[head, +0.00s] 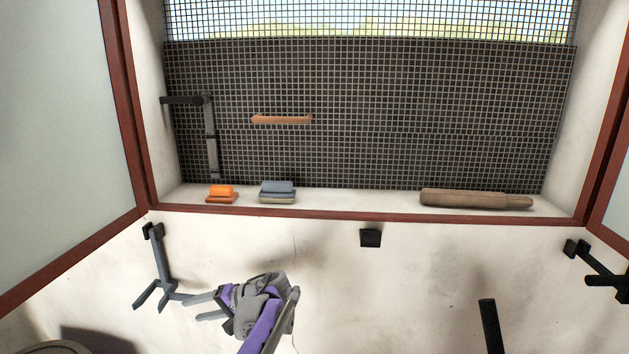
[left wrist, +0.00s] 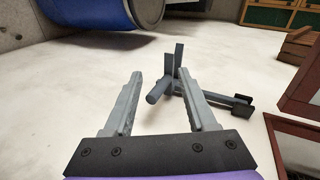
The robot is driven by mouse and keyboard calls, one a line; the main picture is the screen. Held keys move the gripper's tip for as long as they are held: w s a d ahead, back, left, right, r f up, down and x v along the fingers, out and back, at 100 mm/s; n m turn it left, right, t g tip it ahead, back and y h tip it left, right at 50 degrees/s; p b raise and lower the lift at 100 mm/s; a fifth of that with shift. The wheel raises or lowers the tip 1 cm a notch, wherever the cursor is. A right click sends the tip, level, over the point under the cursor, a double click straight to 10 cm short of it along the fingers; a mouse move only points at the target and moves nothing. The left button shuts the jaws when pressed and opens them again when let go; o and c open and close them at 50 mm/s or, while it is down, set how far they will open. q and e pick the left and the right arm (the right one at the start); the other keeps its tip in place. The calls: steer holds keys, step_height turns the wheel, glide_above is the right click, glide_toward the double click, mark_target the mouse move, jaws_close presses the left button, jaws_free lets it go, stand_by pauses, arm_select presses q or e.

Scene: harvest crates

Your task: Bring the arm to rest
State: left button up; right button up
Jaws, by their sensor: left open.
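My left gripper (head: 193,308) is in the lower left of the head view, in front of the pale wall below the window sill. Its two grey fingers are apart and point left, with nothing seen between them in the head view. In the left wrist view the gripper (left wrist: 160,76) is also open. A grey bracket with prongs (head: 162,268) is on the wall just left of the fingertips. The bracket (left wrist: 172,85) shows beyond and between the fingers in the left wrist view; whether it touches them I cannot tell. My right gripper is not in view.
On the sill (head: 350,207) lie orange blocks (head: 221,194), grey blocks (head: 277,191) and a brown roller-like piece (head: 475,199). A red-framed shutter (head: 125,100) stands open at left. The left wrist view has a blue drum (left wrist: 85,12) and a wooden crate (left wrist: 297,45).

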arm_select(q)
steer(key=s+d+t+h+p, duration=0.15)
steer(key=s+h, duration=0.25)
steer(key=s, duration=0.6)
steer(key=s+d+h+p, duration=0.15)
steer(key=s+h, duration=0.25)
steer(key=s, duration=0.6)
steer(key=s+d+f+t+h+p, duration=0.1)
steer(key=s+d+f+h, duration=0.1)
steer(key=s, duration=0.5)
steer(key=s+d+f+t+h, duration=0.1)
steer(key=s+d+f+h, duration=0.2)
steer(key=s+d, duration=0.3)
steer(key=shift+s+f+p, duration=0.4)
steer(key=shift+s+f, duration=0.05)
steer(key=shift+s, duration=0.5)
steer(key=shift+d, duration=0.1)
steer(key=shift+c, duration=0.6)
